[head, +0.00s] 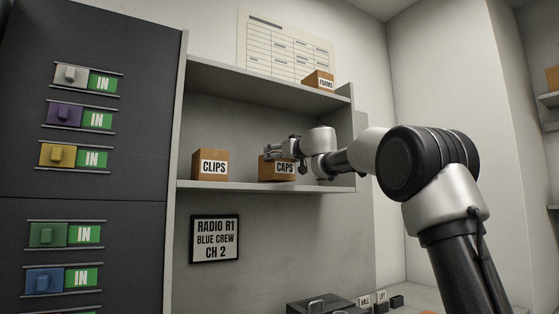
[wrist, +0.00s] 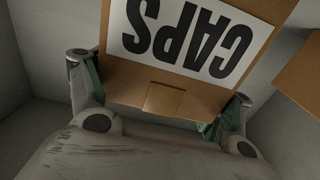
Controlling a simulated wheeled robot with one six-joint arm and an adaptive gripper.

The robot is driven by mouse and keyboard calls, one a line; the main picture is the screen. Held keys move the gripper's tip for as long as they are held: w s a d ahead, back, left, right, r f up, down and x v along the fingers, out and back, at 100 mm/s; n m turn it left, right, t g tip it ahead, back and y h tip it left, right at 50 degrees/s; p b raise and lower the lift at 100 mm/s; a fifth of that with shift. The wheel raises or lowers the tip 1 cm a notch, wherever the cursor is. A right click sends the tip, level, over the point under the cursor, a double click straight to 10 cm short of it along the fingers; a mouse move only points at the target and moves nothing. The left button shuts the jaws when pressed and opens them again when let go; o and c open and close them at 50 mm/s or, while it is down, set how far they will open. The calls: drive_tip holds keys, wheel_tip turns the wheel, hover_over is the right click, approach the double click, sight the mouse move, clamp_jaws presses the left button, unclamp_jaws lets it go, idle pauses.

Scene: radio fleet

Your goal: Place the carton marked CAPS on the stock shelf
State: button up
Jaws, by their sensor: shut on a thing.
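The brown CAPS carton (head: 267,172) is in the lower bay of the stock shelf (head: 270,187), to the right of the CLIPS carton, with a gap between them. Its bottom appears level with the shelf board; I cannot tell whether it touches. My gripper (head: 275,150) reaches in from the right and covers the carton's upper part. In the wrist view the CAPS carton (wrist: 160,78) shows its white label upside down. My gripper (wrist: 158,82) has one finger against each side of it and is shut on it.
The CLIPS carton (head: 210,166) stands at the left of the same bay. The FOAMS carton (head: 318,80) is on the top board at the right. A dark cabinet (head: 130,165) with IN slots is at the left. A radio sign (head: 215,239) hangs below the shelf.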

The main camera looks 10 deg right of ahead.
drive_tip(key=shift+f, duration=0.6)
drive_tip(key=shift+f, duration=0.15)
drive_tip(key=o, duration=1.2)
